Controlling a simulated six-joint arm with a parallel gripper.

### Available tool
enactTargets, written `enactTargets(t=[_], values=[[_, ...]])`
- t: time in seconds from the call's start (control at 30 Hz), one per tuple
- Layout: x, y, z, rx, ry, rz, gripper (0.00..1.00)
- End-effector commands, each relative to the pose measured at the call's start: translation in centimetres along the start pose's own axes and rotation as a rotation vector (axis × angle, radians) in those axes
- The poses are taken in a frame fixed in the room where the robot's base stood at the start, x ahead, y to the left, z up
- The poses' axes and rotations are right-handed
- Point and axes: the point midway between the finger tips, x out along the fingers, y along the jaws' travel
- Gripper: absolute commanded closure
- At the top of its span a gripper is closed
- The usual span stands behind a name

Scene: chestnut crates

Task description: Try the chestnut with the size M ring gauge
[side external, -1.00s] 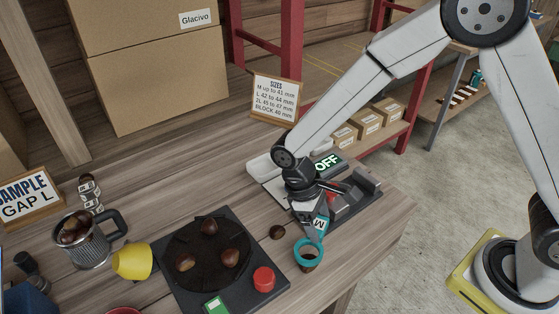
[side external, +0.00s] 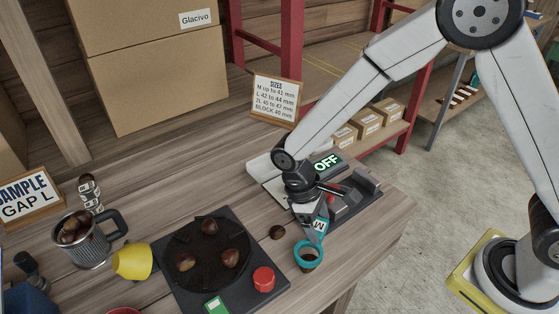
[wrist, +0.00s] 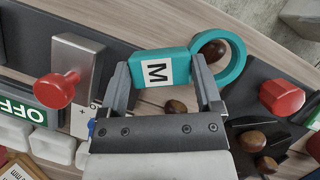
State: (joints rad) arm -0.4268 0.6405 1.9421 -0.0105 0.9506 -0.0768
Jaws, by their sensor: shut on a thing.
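My gripper (wrist: 163,88) is shut on the handle of the teal size M ring gauge (wrist: 234,62), whose white label reads M. The ring gauge (side external: 297,248) also shows in the side view, low over the table near its front edge. A brown chestnut (wrist: 213,51) shows through the ring's opening in the wrist view. I cannot tell whether it sits inside the ring or below it. Another chestnut (side external: 277,232) lies on the wood just left of the ring, and a chestnut (wrist: 175,107) shows below the handle in the wrist view.
A black turntable (side external: 207,279) with several chestnuts and a red button (side external: 263,279) stands to the left. A device with an OFF display (side external: 327,162) is behind my gripper. A yellow cup (side external: 132,262) and a metal mug (side external: 91,250) stand further left.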

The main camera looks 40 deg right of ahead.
Motion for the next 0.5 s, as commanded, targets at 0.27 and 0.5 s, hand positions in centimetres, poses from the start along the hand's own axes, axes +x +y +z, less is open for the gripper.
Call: enactTargets(t=[0.27,0.5], values=[[0.16,0.00,-0.08,0.000,0.000,0.000,0.81],[0.41,0.01,-0.18,0.000,0.000,0.000,0.81]])
